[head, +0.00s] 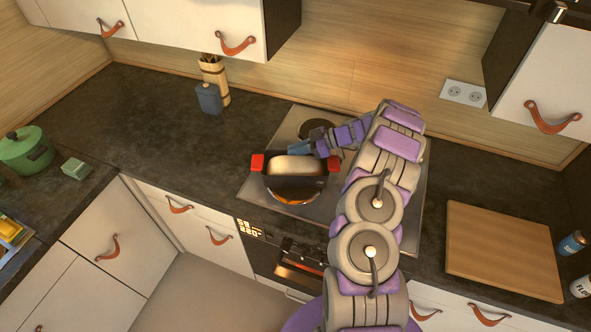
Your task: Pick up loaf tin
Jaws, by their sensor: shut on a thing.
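The loaf tin (296,182) is dark with red handles at its left and right ends. A pale loaf (295,165) sits in it. The tin is over the front left part of the hob, above a round orange-rimmed area; I cannot tell how far above the hob it is. My gripper (303,149) reaches in from the right and is shut at the tin's far side, near its right end. The fingertips are small and partly hidden, so the exact grip is hard to see.
The hob (405,205) lies under my arm. A wooden board (502,248) is at the right, with a blue can (571,244) beside it. A green pot (26,150) stands far left. A blue-grey container (208,99) stands at the back.

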